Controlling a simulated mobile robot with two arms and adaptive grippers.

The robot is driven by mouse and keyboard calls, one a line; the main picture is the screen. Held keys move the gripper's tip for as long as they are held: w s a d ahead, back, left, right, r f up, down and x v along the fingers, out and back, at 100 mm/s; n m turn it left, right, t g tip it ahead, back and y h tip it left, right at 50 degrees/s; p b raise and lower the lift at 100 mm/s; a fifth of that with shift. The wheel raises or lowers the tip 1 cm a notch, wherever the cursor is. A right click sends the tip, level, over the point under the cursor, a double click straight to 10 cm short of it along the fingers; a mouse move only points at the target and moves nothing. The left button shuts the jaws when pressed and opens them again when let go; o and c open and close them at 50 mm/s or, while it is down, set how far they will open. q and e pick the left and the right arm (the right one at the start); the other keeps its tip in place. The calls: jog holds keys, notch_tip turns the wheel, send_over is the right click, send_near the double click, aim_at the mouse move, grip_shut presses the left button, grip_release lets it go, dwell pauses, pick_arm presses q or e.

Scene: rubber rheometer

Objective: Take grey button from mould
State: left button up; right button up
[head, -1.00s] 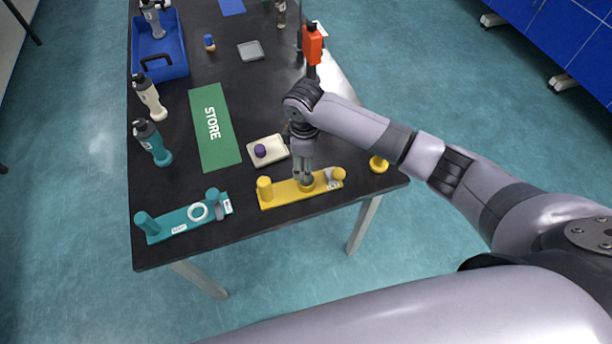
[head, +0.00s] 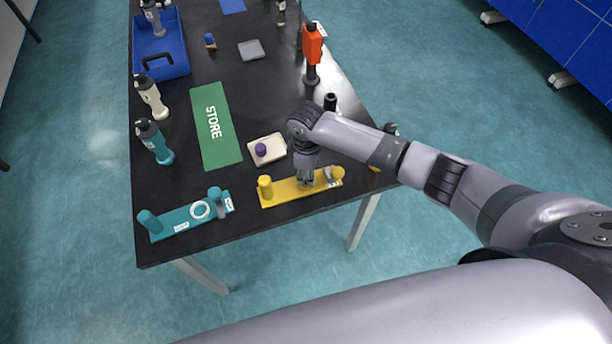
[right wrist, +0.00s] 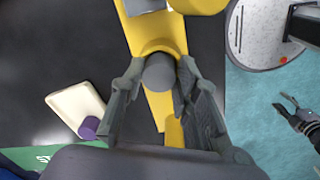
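The yellow mould (head: 279,194) lies near the front edge of the black table, with a post at its left end. In the right wrist view, the mould (right wrist: 157,33) runs down the middle, and the round grey button (right wrist: 159,72) sits on it. My right gripper (head: 305,184) points down at the mould's middle and hides the button in the head view. In the right wrist view, the right gripper's fingertips (right wrist: 161,70) are on either side of the button, close to it. The gripper looks open; contact is unclear.
A pale tray with a purple button (head: 261,149) lies just behind the mould. A teal mould (head: 178,221) lies to the left, and a green STORE mat (head: 215,128) behind it. Bottles (head: 154,140) line the left edge. A red-topped device (head: 312,48) stands at the right.

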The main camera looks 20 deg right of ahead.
jog(key=c, duration=0.5)
jog(key=shift+r, duration=0.1)
